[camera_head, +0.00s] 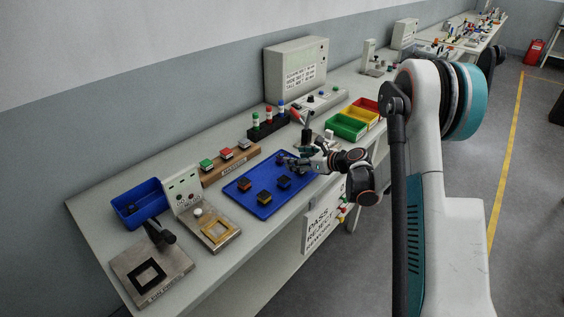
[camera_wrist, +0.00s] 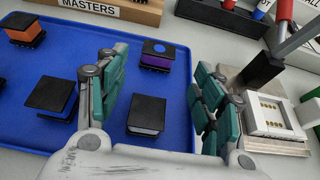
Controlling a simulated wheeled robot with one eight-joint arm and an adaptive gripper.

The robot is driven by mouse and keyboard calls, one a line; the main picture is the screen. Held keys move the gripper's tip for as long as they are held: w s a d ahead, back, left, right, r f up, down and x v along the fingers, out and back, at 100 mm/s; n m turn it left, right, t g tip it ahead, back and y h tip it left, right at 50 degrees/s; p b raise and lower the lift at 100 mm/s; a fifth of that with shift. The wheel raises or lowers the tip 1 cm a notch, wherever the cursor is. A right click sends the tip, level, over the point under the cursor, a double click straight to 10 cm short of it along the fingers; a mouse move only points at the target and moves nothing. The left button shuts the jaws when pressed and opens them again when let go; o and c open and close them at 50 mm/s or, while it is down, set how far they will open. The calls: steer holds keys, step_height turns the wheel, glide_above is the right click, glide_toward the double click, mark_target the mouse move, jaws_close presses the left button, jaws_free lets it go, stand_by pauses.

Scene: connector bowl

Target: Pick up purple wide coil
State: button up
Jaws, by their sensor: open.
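The purple coil (camera_wrist: 156,66) has black end plates, a purple band and a blue dot on top. It stands on the blue tray (camera_head: 262,211) and shows in the wrist view between and beyond the fingers. My gripper (camera_wrist: 160,62) is open and empty, with one teal-padded finger on each side of the view. In the head view my gripper (camera_head: 292,162) is over the tray's far right part, where the purple coil is hard to pick out. A coil with a pale band (camera_wrist: 146,130) stands nearer the palm, also between the fingers.
An orange coil (camera_wrist: 24,40) and a dark coil with a blue band (camera_wrist: 50,112) stand left of the fingers on the tray. Right of it is a metal fixture with a white socket (camera_wrist: 272,114). Green (camera_head: 347,129), yellow and red bins stand behind my gripper.

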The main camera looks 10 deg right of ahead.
steer(key=shift+r+b+x, duration=0.15)
steer(key=shift+b+x, duration=0.45)
steer(key=shift+x, duration=0.85)
steer(key=shift+r+b+x, duration=0.15)
steer(key=shift+b+x, duration=0.4)
steer(key=shift+x, duration=0.85)
steer(key=shift+a, duration=0.15)
steer(key=c, duration=1.1)
